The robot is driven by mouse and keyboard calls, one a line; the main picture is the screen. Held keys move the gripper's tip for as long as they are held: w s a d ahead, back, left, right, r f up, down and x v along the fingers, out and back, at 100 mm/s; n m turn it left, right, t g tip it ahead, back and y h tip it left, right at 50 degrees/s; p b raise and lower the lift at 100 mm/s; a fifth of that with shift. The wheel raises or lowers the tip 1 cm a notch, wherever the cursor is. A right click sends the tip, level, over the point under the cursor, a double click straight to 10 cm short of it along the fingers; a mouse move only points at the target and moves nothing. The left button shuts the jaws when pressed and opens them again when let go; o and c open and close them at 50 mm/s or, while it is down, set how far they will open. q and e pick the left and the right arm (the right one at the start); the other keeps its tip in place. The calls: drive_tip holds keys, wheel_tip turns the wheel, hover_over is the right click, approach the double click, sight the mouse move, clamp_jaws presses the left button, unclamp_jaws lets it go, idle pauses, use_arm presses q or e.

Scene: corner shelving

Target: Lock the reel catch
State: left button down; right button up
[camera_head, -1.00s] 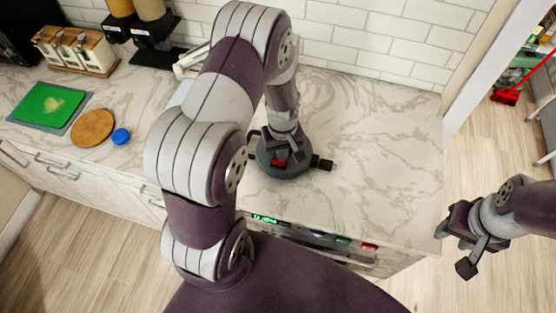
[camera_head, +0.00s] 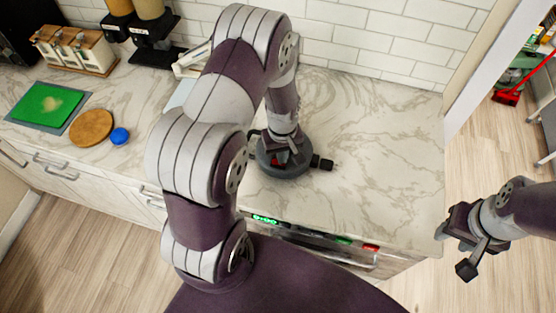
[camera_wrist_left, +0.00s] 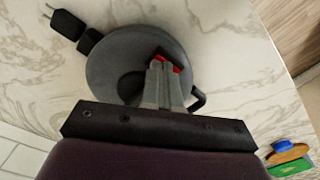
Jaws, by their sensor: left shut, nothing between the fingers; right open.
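The reel (camera_head: 272,168) is a dark grey round disc lying flat on the marble counter, with a black plug (camera_head: 325,164) at its right side. It also shows in the left wrist view (camera_wrist_left: 108,62). Its red catch (camera_wrist_left: 168,57) sits on top and is partly hidden by my left fingers; only a little red shows in the head view. My left gripper (camera_head: 291,157) is shut and empty, its tips over the reel at the catch; contact is unclear. In the left wrist view the closed fingers (camera_wrist_left: 163,75) point at the red part. My right gripper (camera_head: 455,249) is open and empty, right of the counter.
A green board (camera_head: 45,104), a round wooden board (camera_head: 92,127) and a blue lid (camera_head: 120,136) lie on the left counter. A jar rack (camera_head: 75,48) and dispensers stand behind. The counter right of the reel is clear up to the tiled wall.

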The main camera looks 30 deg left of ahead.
use_arm(q)
drive_tip(key=shift+f, duration=0.35)
drive_tip(key=shift+r, duration=0.1)
wheel_tip(320, 180, up, 7)
drive_tip(key=p, duration=0.5)
drive_tip(key=shift+p, duration=0.4)
